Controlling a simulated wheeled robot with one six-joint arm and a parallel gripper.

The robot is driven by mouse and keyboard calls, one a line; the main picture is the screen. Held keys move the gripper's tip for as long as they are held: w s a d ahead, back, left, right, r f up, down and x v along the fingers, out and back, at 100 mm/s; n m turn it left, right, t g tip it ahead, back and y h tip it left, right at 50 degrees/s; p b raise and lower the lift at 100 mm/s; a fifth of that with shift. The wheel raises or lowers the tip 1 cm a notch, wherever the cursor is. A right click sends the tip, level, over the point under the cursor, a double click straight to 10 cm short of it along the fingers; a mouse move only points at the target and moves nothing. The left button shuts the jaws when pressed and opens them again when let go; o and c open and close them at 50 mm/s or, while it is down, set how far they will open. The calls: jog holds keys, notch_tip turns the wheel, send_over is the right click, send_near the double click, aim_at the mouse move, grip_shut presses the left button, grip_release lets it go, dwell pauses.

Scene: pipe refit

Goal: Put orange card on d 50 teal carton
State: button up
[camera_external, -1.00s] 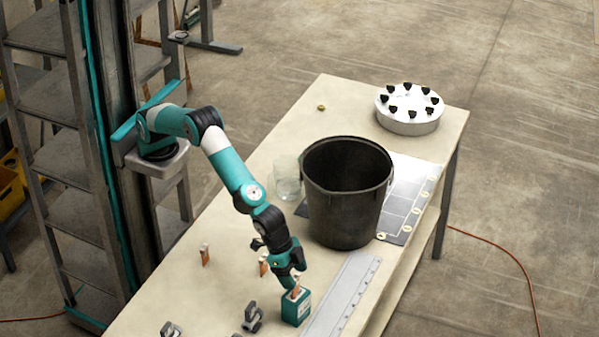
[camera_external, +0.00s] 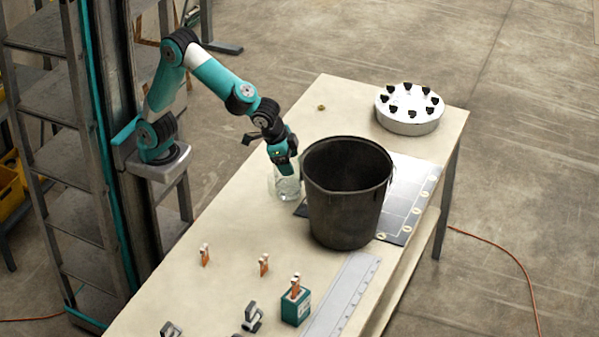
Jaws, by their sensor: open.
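The teal carton (camera_external: 294,310) stands near the front of the table, beside the grey ruler-like strip. An orange card (camera_external: 295,287) stands upright at the top of the carton; I cannot tell whether it is resting on it or set into it. Two similar orange pieces stand on the table to the left, one further left (camera_external: 204,256) and one nearer the carton (camera_external: 264,266). My gripper (camera_external: 286,172) is open, over or in front of the clear glass jar (camera_external: 289,190), well away from the carton. Nothing shows between its fingers, though they are small here.
A large black bucket (camera_external: 345,205) stands right of the jar, on or by a dark marked mat (camera_external: 408,205). A white round holder with black knobs (camera_external: 408,118) is at the far end. Small grey clamps (camera_external: 252,317) lie near the front. The table's middle left is clear.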

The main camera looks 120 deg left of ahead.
jog(key=s+a+n+g, duration=0.1)
jog(key=s+a, duration=0.4)
jog(key=s, duration=0.4)
jog(key=s+a+n+g+y, duration=0.1)
jog(key=s+a, duration=0.4)
jog(key=s, duration=0.5)
jog(key=s+a+n+g, duration=0.1)
jog(key=s+a, duration=0.4)
jog(key=s, duration=0.5)
jog(key=shift+f+n+y, duration=0.15)
jog(key=shift+n+y, duration=0.15)
jog(key=shift+n, duration=0.1)
